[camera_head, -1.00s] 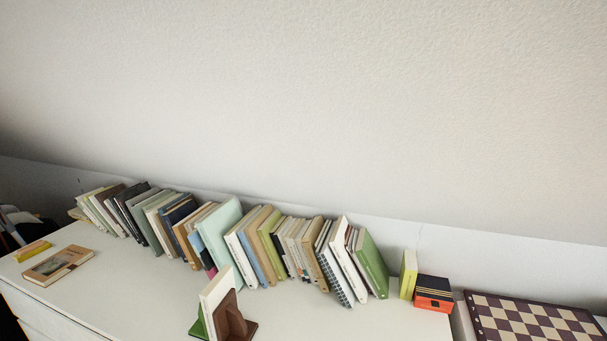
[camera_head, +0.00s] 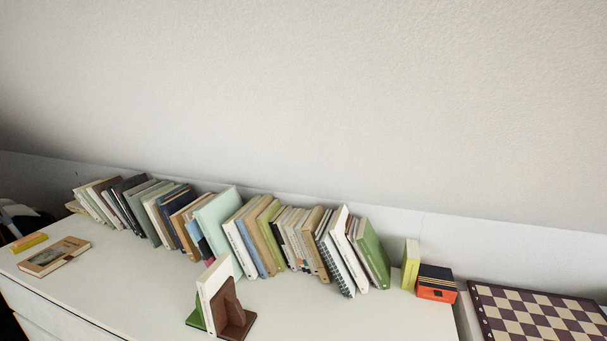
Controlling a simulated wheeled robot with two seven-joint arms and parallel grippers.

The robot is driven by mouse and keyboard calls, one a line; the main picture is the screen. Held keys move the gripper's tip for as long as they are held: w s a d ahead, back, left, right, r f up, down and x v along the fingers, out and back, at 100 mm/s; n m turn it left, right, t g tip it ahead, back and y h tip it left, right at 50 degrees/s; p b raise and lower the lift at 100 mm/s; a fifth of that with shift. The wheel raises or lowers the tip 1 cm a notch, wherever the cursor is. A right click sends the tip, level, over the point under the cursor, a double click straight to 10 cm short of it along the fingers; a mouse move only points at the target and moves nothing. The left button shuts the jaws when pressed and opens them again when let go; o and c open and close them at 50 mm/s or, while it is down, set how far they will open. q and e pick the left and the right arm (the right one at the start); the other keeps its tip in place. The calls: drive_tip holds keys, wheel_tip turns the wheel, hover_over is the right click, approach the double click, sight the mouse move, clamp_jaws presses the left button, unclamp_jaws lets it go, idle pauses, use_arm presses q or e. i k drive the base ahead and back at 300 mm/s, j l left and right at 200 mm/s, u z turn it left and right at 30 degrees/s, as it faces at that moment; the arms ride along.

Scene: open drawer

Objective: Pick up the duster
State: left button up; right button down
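I cannot make out a duster in the head view. A small yellow block (camera_head: 29,242) lies on the far left of the white cabinet top (camera_head: 130,285); I cannot tell what it is. Neither of my grippers is in view.
A long row of leaning books (camera_head: 240,235) stands along the wall. A flat book (camera_head: 54,256) lies at the left. A brown bookend (camera_head: 233,312) with books stands at the front. An orange and black box (camera_head: 436,284) and a checkered board (camera_head: 540,313) are at the right.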

sight(21, 245)
drive_tip(key=u, duration=1.7)
drive_tip(key=i+j+z, duration=0.15)
drive_tip(key=i, duration=0.3)
drive_tip(key=i+j+z, duration=0.15)
drive_tip(key=i+j, duration=0.25)
drive_tip(key=i+j+z, duration=0.15)
drive_tip(key=i+j, duration=0.2)
drive_tip(key=i+j+z, duration=0.15)
drive_tip(key=i+j, duration=0.25)
drive_tip(key=i+j+z, duration=0.15)
drive_tip(key=i+j, duration=0.2)
drive_tip(key=i+j+z, duration=0.1)
drive_tip(key=i+j, duration=0.25)
drive_tip(key=j, duration=0.25)
drive_tip(key=i+j+z, duration=0.15)
drive_tip(key=i+j, duration=0.15)
drive_tip(key=j, duration=0.2)
drive_tip(key=i+j+z, duration=0.15)
drive_tip(key=i+j, duration=0.15)
drive_tip(key=j, duration=0.25)
